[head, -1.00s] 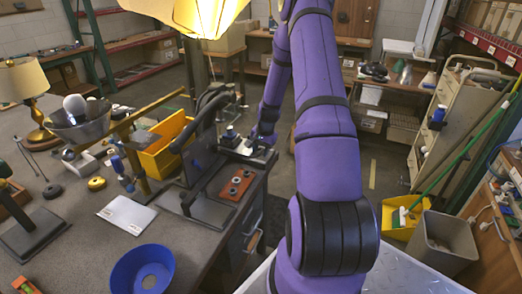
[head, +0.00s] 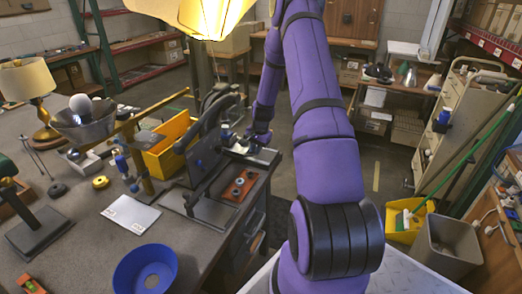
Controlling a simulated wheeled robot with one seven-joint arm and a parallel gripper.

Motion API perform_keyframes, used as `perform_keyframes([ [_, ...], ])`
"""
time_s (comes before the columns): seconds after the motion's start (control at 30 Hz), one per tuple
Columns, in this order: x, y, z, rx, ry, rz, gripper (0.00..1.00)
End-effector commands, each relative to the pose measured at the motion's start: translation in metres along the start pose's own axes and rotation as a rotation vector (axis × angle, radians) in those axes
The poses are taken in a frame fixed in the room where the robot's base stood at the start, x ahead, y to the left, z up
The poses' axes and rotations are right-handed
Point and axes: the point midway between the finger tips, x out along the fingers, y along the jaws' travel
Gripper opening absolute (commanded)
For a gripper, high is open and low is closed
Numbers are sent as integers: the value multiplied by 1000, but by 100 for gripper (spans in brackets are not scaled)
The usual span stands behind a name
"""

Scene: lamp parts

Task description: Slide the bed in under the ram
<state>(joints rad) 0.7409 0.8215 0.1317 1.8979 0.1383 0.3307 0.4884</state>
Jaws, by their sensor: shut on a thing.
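The dark press (head: 205,140), with its upright frame and ram, stands near the right edge of the grey bench. The ram's lower end is hard to make out behind the frame. The pale metal bed (head: 256,154) lies at the press's far right side, partly hidden by the frame and my gripper. A small dark part shows on it, close to the frame. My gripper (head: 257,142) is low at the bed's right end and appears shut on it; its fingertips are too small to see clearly.
An orange plate with dark holes (head: 239,187) lies in front of the press. A yellow bin (head: 165,150), a white sheet (head: 130,214) and a blue bowl (head: 145,270) are on the bench. A brass arm (head: 135,128) rises left of the press.

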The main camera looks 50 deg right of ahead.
Motion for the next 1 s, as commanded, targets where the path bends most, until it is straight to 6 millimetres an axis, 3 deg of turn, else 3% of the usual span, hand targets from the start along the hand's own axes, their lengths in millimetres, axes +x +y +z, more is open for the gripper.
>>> perform_keyframes([
  [0.17,0,-4,1,-5,1,-5,0],
  [0.2,0,-4,1,-5,1,-5,17],
  [0.3,0,-4,1,-5,1,-5,39],
  [0.67,-5,-2,0,-2,2,-4,39],
  [1.0,-59,-3,0,-4,5,-6,39],
])
